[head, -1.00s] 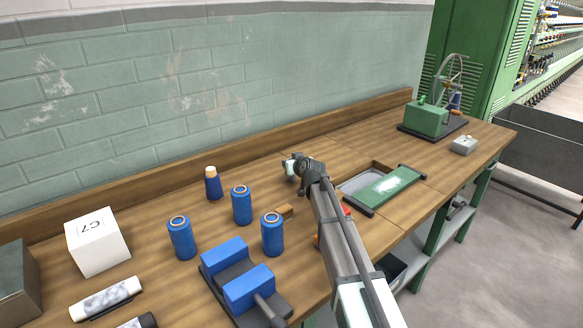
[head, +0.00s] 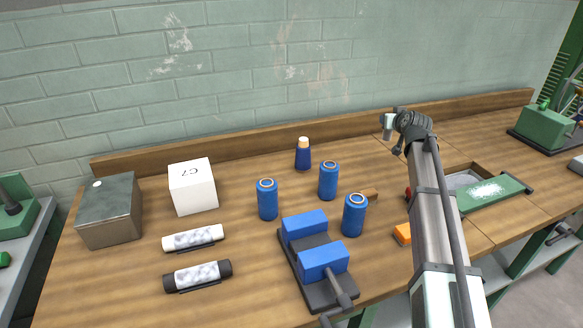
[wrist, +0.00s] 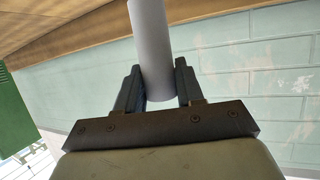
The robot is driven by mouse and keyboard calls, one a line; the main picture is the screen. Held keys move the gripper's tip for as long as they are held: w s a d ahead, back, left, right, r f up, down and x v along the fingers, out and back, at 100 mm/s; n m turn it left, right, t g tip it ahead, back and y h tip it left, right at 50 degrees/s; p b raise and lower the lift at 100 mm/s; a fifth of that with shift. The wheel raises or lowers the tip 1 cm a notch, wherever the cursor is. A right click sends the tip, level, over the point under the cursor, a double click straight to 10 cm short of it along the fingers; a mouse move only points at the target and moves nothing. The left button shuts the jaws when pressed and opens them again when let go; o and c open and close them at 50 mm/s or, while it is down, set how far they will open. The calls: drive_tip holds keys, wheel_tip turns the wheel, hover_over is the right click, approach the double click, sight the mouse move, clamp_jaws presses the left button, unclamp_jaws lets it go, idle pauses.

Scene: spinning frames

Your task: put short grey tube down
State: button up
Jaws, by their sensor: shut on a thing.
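The short grey tube (wrist: 152,50) is a plain, pale grey cylinder in the wrist view. It sits between the two dark fingers of my gripper (wrist: 155,88), which is shut on it. The tube's far end runs out of the top of the wrist view. In the head view my gripper (head: 390,128) is at the back of the wooden bench (head: 250,255), near the rear ledge, right of the blue cylinders. A small pale part shows at the gripper there; I cannot tell how far above the bench it is.
A blue vise (head: 322,262) is in front. A white box (head: 192,187), a metal box (head: 110,212) and two rolls (head: 197,277) lie left. A green-lidded tray (head: 492,192) is right.

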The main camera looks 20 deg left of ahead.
wheel_tip(320, 180, up, 10)
drive_tip(key=shift+r, duration=0.1)
drive_tip(key=s+a+f+m+t+h, duration=0.1)
drive_tip(key=s+a+f+m+h, duration=0.2)
drive_tip(key=a, duration=0.7)
drive_tip(key=s+a+f+m+h, duration=0.25)
drive_tip(key=s+a, duration=0.25)
drive_tip(key=a, duration=0.5)
drive_tip(key=s+a+r+m+g+h, duration=0.1)
drive_tip(key=s+a+r+m+h, duration=0.25)
drive_tip(key=s+a, duration=0.35)
drive_tip(key=s+a+r+m+g+h, duration=0.1)
drive_tip(key=s+a+r+m+h, duration=0.15)
drive_tip(key=s+a+h, duration=0.35)
drive_tip(key=shift+m+y, duration=0.35)
drive_tip(key=shift+y, duration=0.45)
drive_tip(key=shift+s+f, duration=0.2)
drive_tip(key=shift+f, duration=5.3)
drive_tip(key=shift+s+f, duration=0.2)
drive_tip(key=shift+f, duration=5.3)
drive_tip(key=shift+f, duration=0.1)
drive_tip(key=o, duration=1)
